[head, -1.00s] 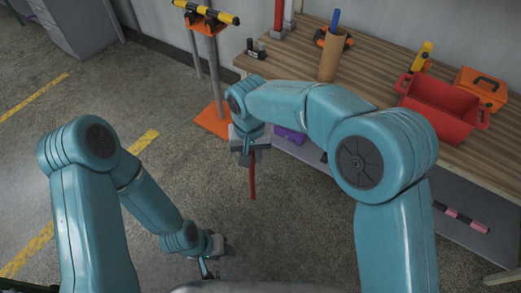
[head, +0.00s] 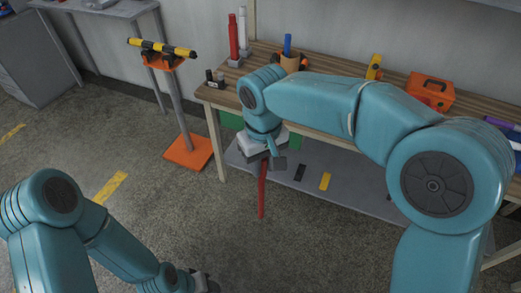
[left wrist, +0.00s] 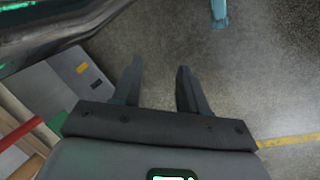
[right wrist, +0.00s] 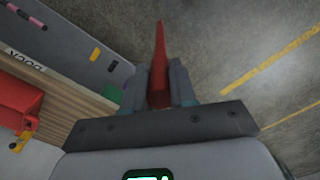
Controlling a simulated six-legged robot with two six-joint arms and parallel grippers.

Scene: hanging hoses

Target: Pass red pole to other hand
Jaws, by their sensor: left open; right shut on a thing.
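The red pole (head: 262,190) hangs roughly upright below my right gripper (head: 268,158), in front of the workbench. In the right wrist view the pole (right wrist: 160,55) sits between the two closed fingers (right wrist: 160,85) and points away from the camera. My left gripper (head: 205,284) is low at the bottom edge of the head view, apart from the pole. In the left wrist view its fingers (left wrist: 160,82) are spread with nothing between them. A red strip (left wrist: 22,133) shows at the left there; I cannot tell whether it is the pole.
The workbench (head: 330,80) stands beyond my right arm, with a lower shelf (head: 345,190) carrying small items. An orange-footed stand (head: 187,152) holds a yellow-black bar (head: 160,48). An orange toolbox (head: 430,90) is on the bench. The floor at left is open.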

